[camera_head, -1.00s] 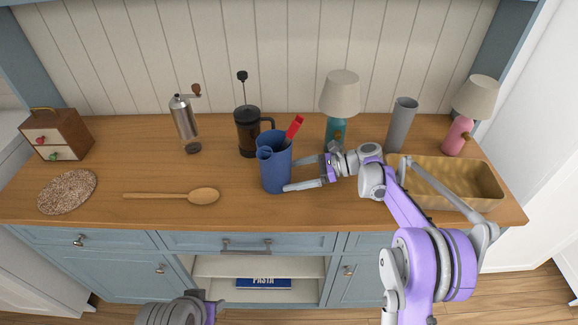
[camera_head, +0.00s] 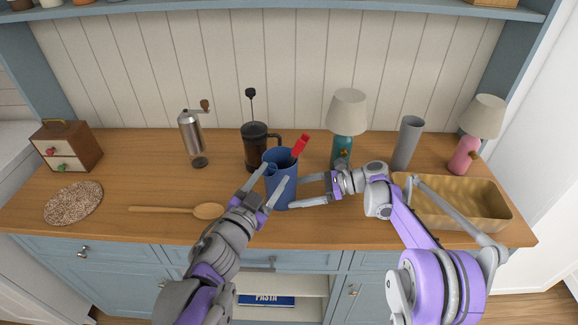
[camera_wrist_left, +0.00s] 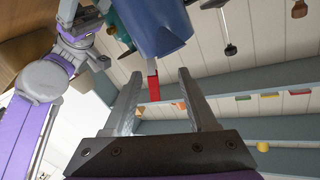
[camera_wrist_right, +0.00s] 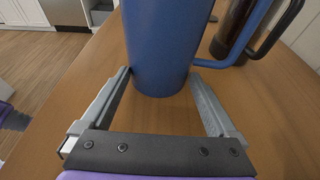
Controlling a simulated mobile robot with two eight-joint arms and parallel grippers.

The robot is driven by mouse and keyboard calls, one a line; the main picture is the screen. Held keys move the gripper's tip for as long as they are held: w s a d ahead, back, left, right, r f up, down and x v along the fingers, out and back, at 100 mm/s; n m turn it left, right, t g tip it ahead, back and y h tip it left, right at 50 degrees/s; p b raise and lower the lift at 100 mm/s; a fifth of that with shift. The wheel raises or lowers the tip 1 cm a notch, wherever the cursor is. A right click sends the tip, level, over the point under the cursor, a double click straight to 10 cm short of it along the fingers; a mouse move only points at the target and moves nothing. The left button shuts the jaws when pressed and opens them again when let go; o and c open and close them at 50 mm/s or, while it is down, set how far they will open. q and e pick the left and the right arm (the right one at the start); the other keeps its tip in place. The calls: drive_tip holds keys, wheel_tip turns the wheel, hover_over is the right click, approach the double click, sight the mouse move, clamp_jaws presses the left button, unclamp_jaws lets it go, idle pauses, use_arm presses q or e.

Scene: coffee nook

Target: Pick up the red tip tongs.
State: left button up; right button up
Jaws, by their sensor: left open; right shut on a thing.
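The tongs show only as a red tip (camera_head: 301,145) sticking up out of the blue pitcher (camera_head: 282,190); the rest is hidden inside it. The red tip (camera_wrist_left: 153,87) also shows in the left wrist view, between and beyond my left fingers. My left gripper (camera_head: 276,172) is open and empty, in front of the pitcher in the head view. My right gripper (camera_head: 295,193) is shut on the pitcher from its right side. In the right wrist view the pitcher (camera_wrist_right: 160,55) stands upright on the counter between the fingers.
A French press (camera_head: 255,140) stands close behind the pitcher, and a teal lamp (camera_head: 347,112) behind right. A grey cylinder (camera_head: 407,145) and a basket (camera_head: 455,215) are at right. A wooden spoon (camera_head: 165,210) lies left, below a grinder (camera_head: 192,135). The counter between spoon and trivet (camera_head: 73,202) is clear.

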sight(291, 159)
use_arm(q)
drive_tip(key=shift+m+h, duration=0.4)
drive_tip(key=shift+h, duration=0.1)
drive_tip(key=x, duration=0.3)
drive_tip(key=d+x, duration=0.1)
drive_tip(key=x, duration=0.2)
drive_tip(key=shift+s, duration=0.1)
drive_tip(key=x, duration=0.6)
drive_tip(key=shift+d, duration=0.35)
drive_tip(key=shift+f, duration=0.1)
clamp_jaws()
drive_tip(key=shift+s, duration=0.1)
